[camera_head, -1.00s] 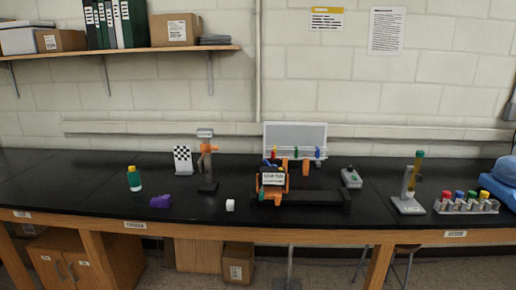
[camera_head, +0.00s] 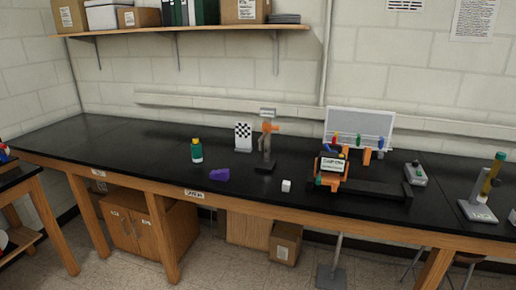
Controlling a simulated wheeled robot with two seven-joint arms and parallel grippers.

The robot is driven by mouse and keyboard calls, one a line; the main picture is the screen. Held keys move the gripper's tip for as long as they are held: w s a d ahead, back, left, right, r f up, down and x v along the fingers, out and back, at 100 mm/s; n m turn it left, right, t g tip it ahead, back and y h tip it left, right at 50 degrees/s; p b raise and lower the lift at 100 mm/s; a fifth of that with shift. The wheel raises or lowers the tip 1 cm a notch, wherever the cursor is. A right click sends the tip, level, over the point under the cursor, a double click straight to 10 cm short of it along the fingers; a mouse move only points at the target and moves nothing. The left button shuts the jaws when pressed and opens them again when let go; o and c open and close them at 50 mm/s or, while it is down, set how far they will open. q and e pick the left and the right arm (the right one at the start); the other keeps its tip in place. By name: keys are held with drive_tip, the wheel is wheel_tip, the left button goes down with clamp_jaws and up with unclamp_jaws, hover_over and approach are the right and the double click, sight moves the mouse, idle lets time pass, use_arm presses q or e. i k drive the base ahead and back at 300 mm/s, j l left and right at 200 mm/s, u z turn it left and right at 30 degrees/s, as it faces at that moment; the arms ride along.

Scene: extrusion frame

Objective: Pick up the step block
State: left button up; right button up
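A small purple block (camera_head: 219,174) lies on the black bench top, near its front edge and left of the middle. Its outline is uneven, which fits a step block, but it is too small to make out the steps clearly. A small white cube (camera_head: 286,186) sits to its right near the front edge, apart from it. Neither of my grippers shows in the view.
A green bottle with a yellow cap (camera_head: 196,151) stands behind and left of the purple block. A checkered board (camera_head: 243,137) and a stand with an orange clamp (camera_head: 266,150) are behind it. An orange and black device (camera_head: 331,169) is to the right. The bench's left part is clear.

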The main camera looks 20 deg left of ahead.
sight(224, 175)
drive_tip(key=i+j+z, duration=0.1)
drive_tip(key=j, duration=0.3)
drive_tip(key=i+j, duration=0.15)
drive_tip(key=j, duration=0.3)
drive_tip(key=i+j+z, duration=0.15)
drive_tip(key=j, duration=0.25)
drive_tip(key=k, duration=0.05)
